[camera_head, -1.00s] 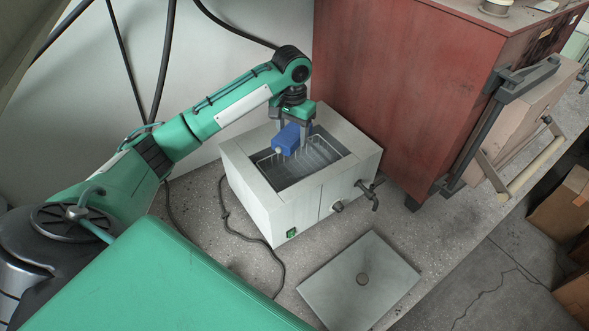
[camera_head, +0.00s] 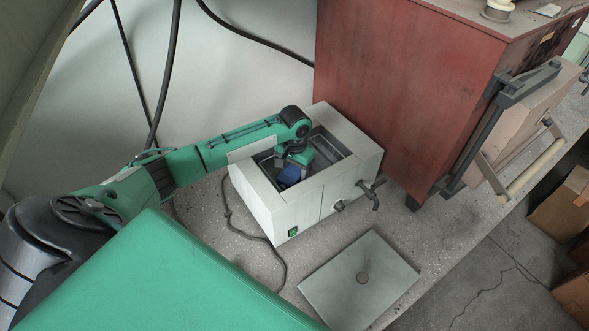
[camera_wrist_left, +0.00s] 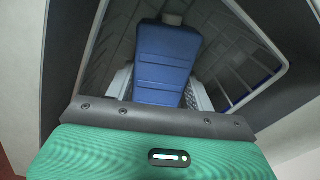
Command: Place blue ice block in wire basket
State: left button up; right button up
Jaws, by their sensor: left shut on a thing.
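The blue ice block (camera_head: 291,175) is down inside the open white box-shaped bath on the bench. My left gripper (camera_head: 289,172) reaches into the opening from above and is shut on the block. In the left wrist view the block (camera_wrist_left: 166,62), with its pale cap at the far end, lies between my two fingers (camera_wrist_left: 160,88). The wire basket (camera_wrist_left: 225,50) surrounds it there, its thin bars running along the bath's inside. Whether the block touches the basket floor I cannot tell. My right gripper is not in view.
The white bath (camera_head: 310,205) has a tap on its front right. A large red cabinet (camera_head: 400,90) stands close on its right. A black cable (camera_head: 250,235) runs along the left.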

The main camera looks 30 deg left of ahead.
aim_at(295, 170)
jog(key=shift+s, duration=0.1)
pick_arm(q)
jog(key=o, duration=0.9)
jog(key=shift+f, duration=0.1)
jog(key=shift+o, duration=1)
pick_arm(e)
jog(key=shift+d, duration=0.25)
pick_arm(q)
notch_tip(295, 170, up, 12)
jog(key=b, duration=0.1)
jog(key=shift+r, duration=0.2)
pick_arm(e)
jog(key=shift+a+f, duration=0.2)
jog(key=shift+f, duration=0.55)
